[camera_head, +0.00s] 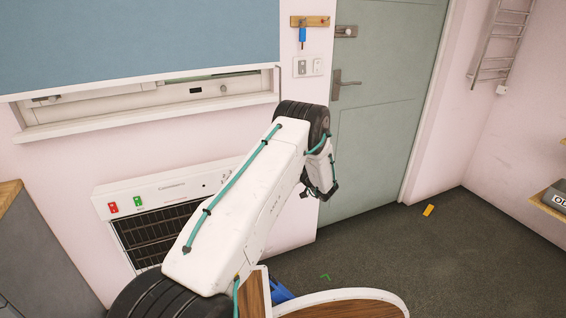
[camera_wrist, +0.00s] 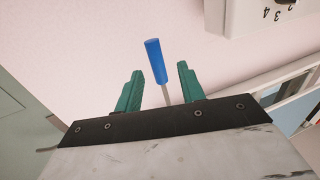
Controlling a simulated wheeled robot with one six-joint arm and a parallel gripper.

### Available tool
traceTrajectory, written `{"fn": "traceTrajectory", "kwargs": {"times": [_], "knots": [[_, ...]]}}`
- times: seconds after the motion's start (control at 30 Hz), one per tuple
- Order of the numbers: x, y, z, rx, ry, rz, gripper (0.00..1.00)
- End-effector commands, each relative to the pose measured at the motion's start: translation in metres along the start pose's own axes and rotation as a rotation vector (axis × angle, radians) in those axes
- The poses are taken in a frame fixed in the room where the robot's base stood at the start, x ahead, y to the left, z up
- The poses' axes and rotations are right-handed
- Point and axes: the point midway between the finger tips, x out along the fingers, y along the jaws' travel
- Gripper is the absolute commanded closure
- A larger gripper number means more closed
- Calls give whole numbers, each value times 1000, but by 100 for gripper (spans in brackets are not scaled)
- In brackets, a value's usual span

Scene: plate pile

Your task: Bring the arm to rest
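My arm (camera_head: 250,200) reaches up from the bottom of the head view, bends at a dark joint and folds down in front of the door. My gripper (camera_wrist: 160,72) shows in the wrist view with its two green fingers apart. A blue-handled tool (camera_wrist: 154,60) with a thin metal shaft shows in the gap between them, apparently beyond them against the wall. In the head view a blue-handled tool (camera_head: 302,38) hangs from a wooden wall rack (camera_head: 310,21). In that view the fingers cannot be made out clearly.
A grey-green door (camera_head: 385,110) stands behind the arm. A wall heater (camera_head: 160,205) and a window (camera_head: 150,100) are at left. A round wooden table (camera_head: 345,306) is at the bottom. A yellow item (camera_head: 428,210) lies on otherwise mostly clear floor at right.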

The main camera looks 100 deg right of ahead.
Motion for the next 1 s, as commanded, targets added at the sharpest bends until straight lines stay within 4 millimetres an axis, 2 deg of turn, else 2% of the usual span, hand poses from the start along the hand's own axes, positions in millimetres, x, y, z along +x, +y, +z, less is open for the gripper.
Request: {"fn": "traceTrajectory", "kwargs": {"times": [0.13,0.77,0.9,0.97,1.0], "knots": [[-9,0,0,-1,0,0,61],[-9,0,0,16,1,0,61],[-9,-3,2,162,-10,-9,61],[-11,-12,10,273,-41,-38,61],[-14,-24,19,362,-74,-62,61]]}}
